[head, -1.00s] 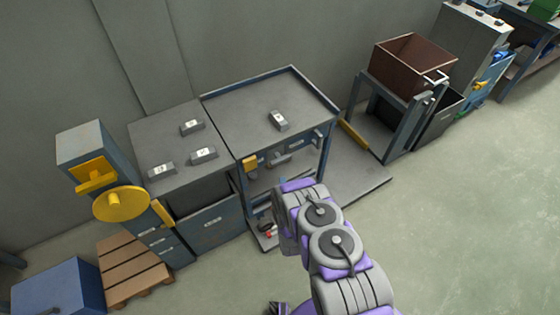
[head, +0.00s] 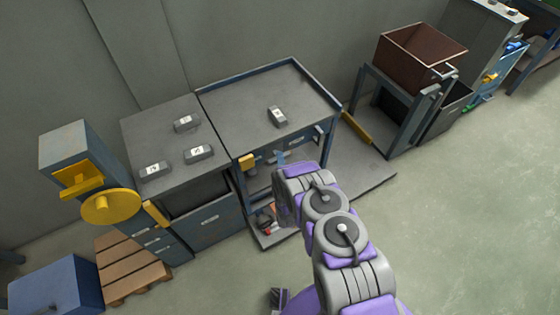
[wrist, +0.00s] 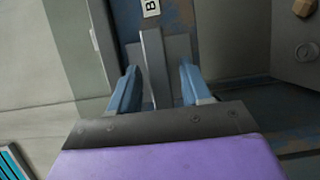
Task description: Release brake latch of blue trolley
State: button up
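The blue-framed trolley (head: 328,147) with a grey top stands against the wall in the head view. A small grey block with a white label (head: 277,116) lies on it. In the wrist view, a grey upright bar (wrist: 156,65) under a white label plate (wrist: 151,8) stands against a worn blue surface; I cannot tell for sure that it is the brake latch. My gripper (wrist: 157,88) is open, its blue fingers on either side of the bar with gaps visible. In the head view my arm mostly hides the gripper at the trolley's front.
A grey-topped cabinet (head: 150,128) with several labelled blocks adjoins the trolley on the left. A yellow disc (head: 111,207) and a wooden pallet (head: 130,270) are further left. A brown bin (head: 420,58) stands on a frame to the right. The right floor (head: 460,210) is clear.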

jog(key=shift+a, duration=0.25)
grip_shut()
jog(key=shift+s+m+g+p, duration=0.1)
jog(key=shift+m+g+p, duration=0.2)
jog(key=shift+m+p, duration=0.25)
jog(key=m+g+y+p, duration=0.1)
jog(key=m+g+p, duration=0.1)
jog(key=m, duration=0.2)
jog(key=m+g+y+p, duration=0.1)
jog(key=m+g+p, duration=0.1)
jog(key=m, duration=0.2)
jog(key=m+g+y+p, duration=0.1)
jog(key=m+p, duration=0.1)
jog(key=m, duration=0.2)
jog(key=shift+w+d+r+g+y, duration=0.2)
jog(key=shift+d+r+g+y, duration=0.1)
jog(key=shift+d+g, duration=0.1)
dwell(0.4)
jog(key=shift+m, duration=0.25)
dwell(0.4)
